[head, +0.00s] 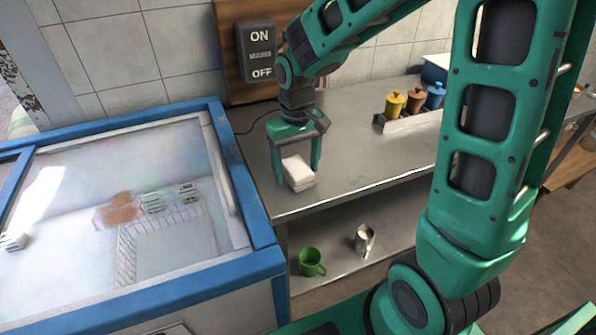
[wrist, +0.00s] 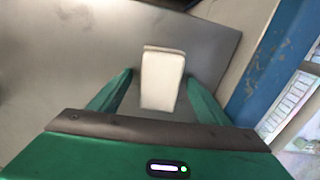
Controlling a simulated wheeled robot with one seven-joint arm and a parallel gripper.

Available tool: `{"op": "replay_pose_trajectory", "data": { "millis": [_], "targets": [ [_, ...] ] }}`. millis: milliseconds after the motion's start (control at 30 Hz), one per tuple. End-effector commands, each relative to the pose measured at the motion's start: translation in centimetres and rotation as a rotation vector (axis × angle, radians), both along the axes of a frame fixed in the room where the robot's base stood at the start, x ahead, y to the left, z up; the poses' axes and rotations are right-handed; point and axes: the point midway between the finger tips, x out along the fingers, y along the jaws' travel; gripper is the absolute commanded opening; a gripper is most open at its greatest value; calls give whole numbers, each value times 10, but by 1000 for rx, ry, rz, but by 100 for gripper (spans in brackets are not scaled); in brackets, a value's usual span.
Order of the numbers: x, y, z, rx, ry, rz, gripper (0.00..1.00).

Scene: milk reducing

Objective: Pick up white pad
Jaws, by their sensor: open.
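The white pad (head: 298,173) is a small white block on the metal counter (head: 365,160), near its front left corner. In the wrist view the white pad (wrist: 162,78) lies between and just ahead of the two fingers. My gripper (head: 296,178) is open and points down over the pad, with one finger on each side of it. In the wrist view my gripper (wrist: 160,90) shows gaps between the fingers and the pad. I cannot tell how far the fingertips are above the counter.
A blue-edged glass-topped freezer (head: 255,215) stands close on the left. Yellow, brown and blue lidded pots (head: 415,100) sit in a rack farther back. A green mug (head: 311,262) and a metal pitcher (head: 364,240) stand on the lower shelf. An ON/OFF switch (head: 258,52) is on the wall.

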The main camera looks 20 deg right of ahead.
Motion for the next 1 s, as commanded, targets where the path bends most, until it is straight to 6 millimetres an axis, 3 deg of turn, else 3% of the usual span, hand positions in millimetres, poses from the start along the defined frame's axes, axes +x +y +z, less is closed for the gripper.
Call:
{"op": "replay_pose_trajectory", "data": {
  "millis": [100,300,733,1000],
  "targets": [
    [0,0,0,0,0,0,70],
    [0,0,0,0,0,0,25],
    [1,0,7,0,-2,0,25],
    [2,5,46,0,-4,3,25]
  ]
}}
